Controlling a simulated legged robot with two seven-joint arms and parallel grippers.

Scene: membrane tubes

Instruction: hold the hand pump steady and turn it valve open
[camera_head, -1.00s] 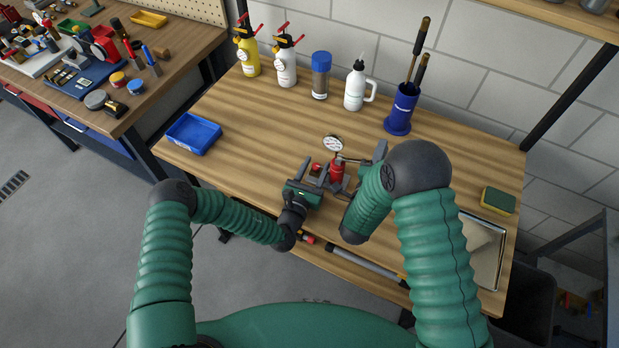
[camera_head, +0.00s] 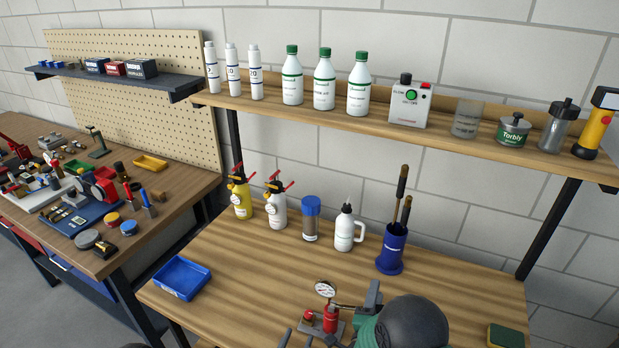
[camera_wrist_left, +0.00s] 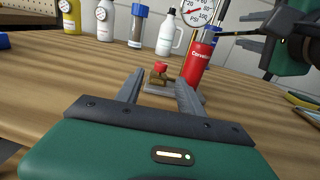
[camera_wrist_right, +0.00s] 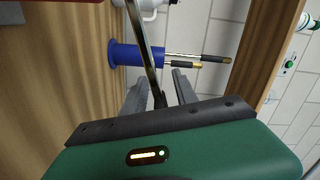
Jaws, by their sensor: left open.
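The hand pump (camera_head: 331,318) stands upright on the table at the bottom of the head view, with a red cylinder, a round gauge (camera_head: 325,289) and a grey base. Its red valve knob (camera_wrist_left: 159,68) is left of the cylinder in the left wrist view. My left gripper (camera_wrist_left: 160,88) is open, its fingers pointing at the knob without visible contact. My right gripper (camera_wrist_right: 158,85) is at the pump's metal lever (camera_wrist_right: 146,45); the dark lever end lies between its fingers, which look apart. In the head view my right arm hides most of that hand.
Spray bottles (camera_head: 241,198), a blue-capped jar (camera_head: 310,222), a white wash bottle (camera_head: 345,232) and a blue holder (camera_head: 391,250) stand behind the pump. A blue tray (camera_head: 182,278) is at left and a sponge (camera_head: 507,336) at right. Bare tabletop surrounds the pump.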

